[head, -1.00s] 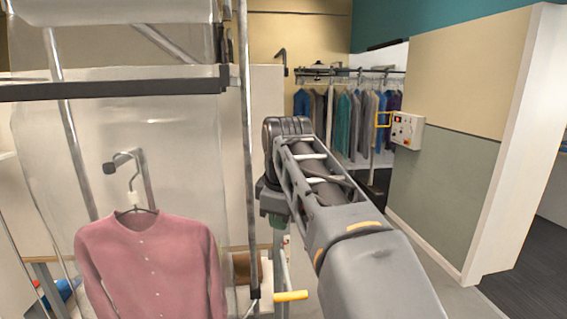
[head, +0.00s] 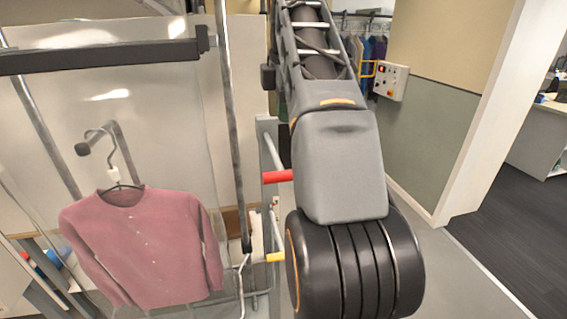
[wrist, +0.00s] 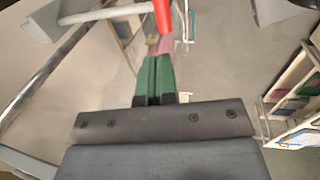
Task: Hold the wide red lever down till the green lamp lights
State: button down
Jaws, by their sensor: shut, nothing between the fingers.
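The red lever (head: 277,176) sticks out to the right from a grey upright post, just left of my arm in the head view. In the wrist view the red lever (wrist: 162,14) is at the top, beyond my fingertips, with a gap in the picture between them. My gripper (wrist: 156,60) has green fingers that are shut together and empty. In the head view my own arm hides the gripper. I see no lit green lamp in any view.
A yellow lever (head: 276,257) sits below the red one. A pink shirt (head: 140,245) hangs at left behind a clear sheet. A control box (head: 391,82) with a yellow frame is on the right wall. Grey floor (head: 455,285) is clear at lower right.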

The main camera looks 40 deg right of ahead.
aim_at(283, 171)
jog(key=f, duration=0.4)
jog(key=w+f, duration=0.1)
jog(key=f, duration=0.4)
jog(key=w+d+f, duration=0.1)
jog(key=f, duration=0.3)
jog(key=shift+w+f+b, duration=0.15)
jog(key=shift+w+b, duration=0.05)
jog(key=shift+b, duration=0.2)
jog(key=shift+f, duration=0.1)
notch_tip(283, 171, down, 14)
jog(key=t+h+b, duration=0.1)
jog(key=t+b, duration=0.2)
jog(key=b, duration=1.5)
jog(key=shift+w+d+t+h, duration=0.25)
jog(key=shift+w+t+h, duration=0.05)
jog(key=shift+w+h, duration=0.1)
jog(key=p+v, duration=0.3)
jog(key=v, duration=1.2)
jog(key=shift+s, duration=0.25)
jog(key=shift+a, duration=0.1)
